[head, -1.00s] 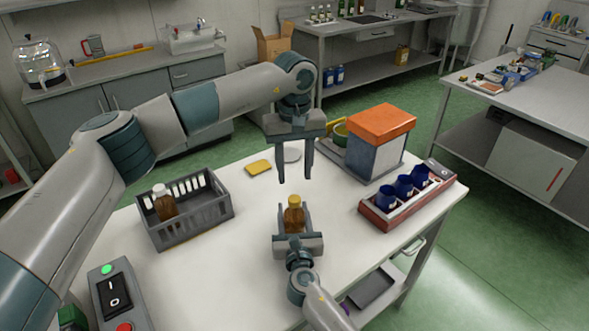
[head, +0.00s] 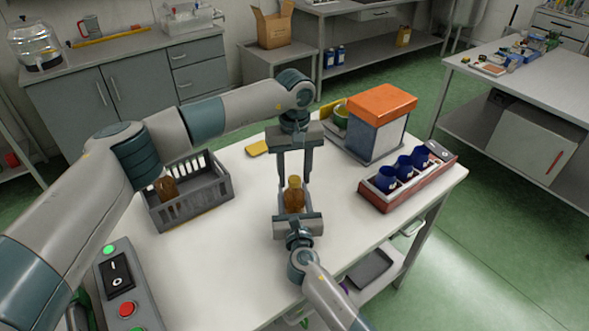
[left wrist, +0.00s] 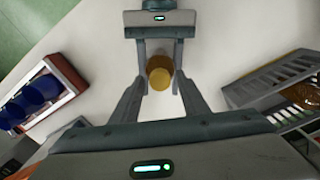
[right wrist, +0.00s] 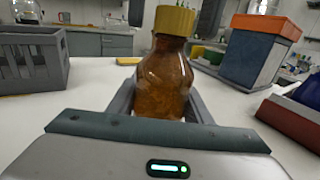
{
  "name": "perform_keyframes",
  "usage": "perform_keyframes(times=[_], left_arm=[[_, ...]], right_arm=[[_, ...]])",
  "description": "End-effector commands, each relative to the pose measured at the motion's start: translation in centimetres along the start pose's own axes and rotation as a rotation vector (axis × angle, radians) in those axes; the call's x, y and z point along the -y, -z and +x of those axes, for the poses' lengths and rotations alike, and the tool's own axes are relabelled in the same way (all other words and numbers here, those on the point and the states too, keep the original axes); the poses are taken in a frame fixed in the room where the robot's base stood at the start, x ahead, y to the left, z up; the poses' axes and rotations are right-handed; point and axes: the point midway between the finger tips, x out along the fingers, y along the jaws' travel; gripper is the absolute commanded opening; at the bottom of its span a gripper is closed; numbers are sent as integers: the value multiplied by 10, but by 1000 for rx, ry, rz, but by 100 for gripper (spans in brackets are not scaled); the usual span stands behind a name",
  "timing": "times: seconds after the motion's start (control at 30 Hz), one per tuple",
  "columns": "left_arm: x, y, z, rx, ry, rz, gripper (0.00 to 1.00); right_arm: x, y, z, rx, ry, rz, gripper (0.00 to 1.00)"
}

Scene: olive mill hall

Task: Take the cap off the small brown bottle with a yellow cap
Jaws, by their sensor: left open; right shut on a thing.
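The small brown bottle (head: 294,202) stands upright over the white table, its yellow cap (head: 294,181) on top. My right gripper (head: 295,212) is shut on the bottle's body from the near side. The right wrist view shows the bottle (right wrist: 163,82) and its cap (right wrist: 174,20) close up. My left gripper (head: 293,178) points down from above, open, with one finger on each side of the cap. In the left wrist view the cap (left wrist: 160,78) lies between the fingertips with gaps; contact is not visible. Whether the bottle's base touches the table is hidden.
A grey crate (head: 195,209) with another brown bottle (head: 167,187) stands left. A red tray (head: 412,191) with blue cups is right. An orange-topped box (head: 377,130) is at the back. A switch box (head: 123,282) is front left. The table around the held bottle is clear.

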Motion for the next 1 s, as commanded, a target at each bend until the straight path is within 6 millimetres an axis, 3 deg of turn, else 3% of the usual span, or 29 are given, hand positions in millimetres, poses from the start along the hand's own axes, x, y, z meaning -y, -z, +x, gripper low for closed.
perform_keyframes(times=[0.2,0.37,0.4,0.73,1.0], left_arm=[[0,0,0,0,0,0,41],[0,0,0,0,0,0,2],[0,0,0,0,0,0,0],[0,0,0,0,0,-72,0],[0,0,0,0,0,-431,0]], right_arm=[[0,0,0,-1,0,0,0],[0,0,0,-1,0,0,0],[0,0,0,-1,0,0,0],[0,0,0,-1,0,0,0],[0,0,0,-1,0,0,0]])
